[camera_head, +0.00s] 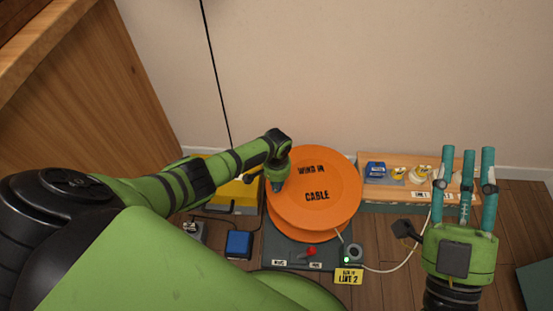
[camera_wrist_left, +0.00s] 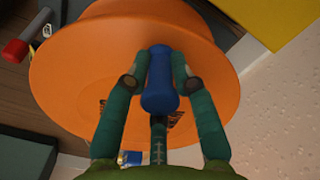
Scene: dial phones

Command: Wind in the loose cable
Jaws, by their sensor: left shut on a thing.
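An orange cable reel (camera_head: 325,205) marked "WIND IN" and "CABLE" stands on a dark base (camera_head: 290,258) against the wall. My left gripper (camera_head: 277,180) is at the reel's left upper part. In the left wrist view the left gripper (camera_wrist_left: 158,85) is shut on a blue crank handle (camera_wrist_left: 158,80) that stands out from the orange reel face (camera_wrist_left: 75,75). A pale loose cable (camera_head: 400,265) runs from the base's right side across the floor and up behind my right gripper. My right gripper (camera_head: 467,170) has its fingers spread and empty, in front of the wooden shelf.
A red lever (camera_head: 310,252) sits on the base's front, beside a green light (camera_head: 347,259) and a yellow "LINE 2" label (camera_head: 348,276). A black plug (camera_head: 406,230) lies right of the reel. A wooden shelf (camera_head: 385,157) holds small items. A blue box (camera_head: 238,244) stands left.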

